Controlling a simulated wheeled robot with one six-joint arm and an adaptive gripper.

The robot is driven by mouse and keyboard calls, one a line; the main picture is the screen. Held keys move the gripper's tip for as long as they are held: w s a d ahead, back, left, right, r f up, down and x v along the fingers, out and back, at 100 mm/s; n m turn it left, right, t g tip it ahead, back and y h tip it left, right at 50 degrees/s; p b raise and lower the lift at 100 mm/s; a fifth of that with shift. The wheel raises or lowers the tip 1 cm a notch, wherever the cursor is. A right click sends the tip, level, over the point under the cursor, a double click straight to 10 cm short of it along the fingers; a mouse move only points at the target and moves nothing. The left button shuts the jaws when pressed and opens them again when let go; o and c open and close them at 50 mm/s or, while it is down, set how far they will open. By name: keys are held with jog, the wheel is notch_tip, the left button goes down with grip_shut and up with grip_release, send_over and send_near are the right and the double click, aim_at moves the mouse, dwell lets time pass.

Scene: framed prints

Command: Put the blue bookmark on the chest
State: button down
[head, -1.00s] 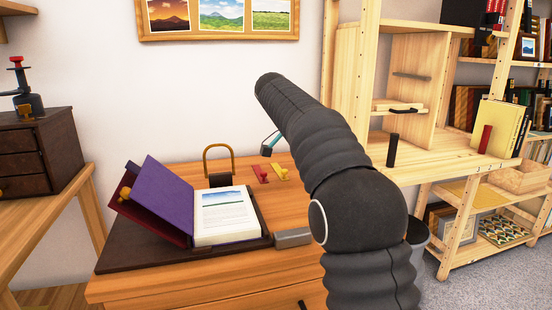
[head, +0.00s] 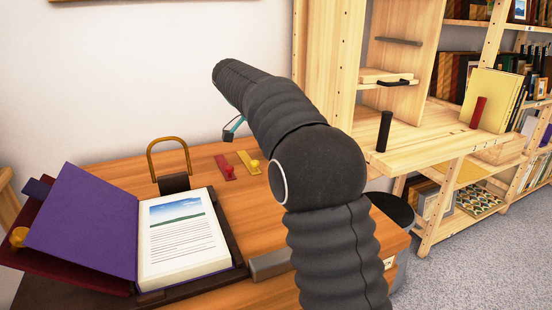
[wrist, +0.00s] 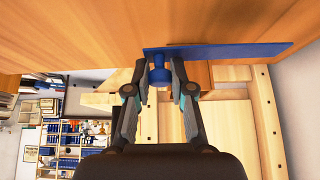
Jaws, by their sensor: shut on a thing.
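The blue bookmark (wrist: 222,50) is a flat blue strip with a round knob, seen in the wrist view. My gripper (wrist: 159,70) is shut on its knob, with a finger on each side. The strip lies close along an orange wooden surface (wrist: 80,35); I cannot tell whether they touch. In the head view the orange wooden chest top (head: 115,168) fills the lower middle. My arm hides the bookmark and most of my gripper there; only a small teal part of the gripper (head: 235,126) shows above the chest's back.
A red bookmark (head: 226,168) and a yellow bookmark (head: 249,163) lie on the chest top. An open book (head: 180,235) with a purple cover and a brass-coloured loop (head: 168,145) stand to their left. Pale wooden shelves (head: 430,140) rise at the right.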

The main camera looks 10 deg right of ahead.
jog(key=shift+f, duration=2)
jog(key=c, duration=1)
grip_release()
jog(key=shift+r, duration=0.1)
jog(key=p+v, duration=0.1)
jog(key=v, duration=1.1)
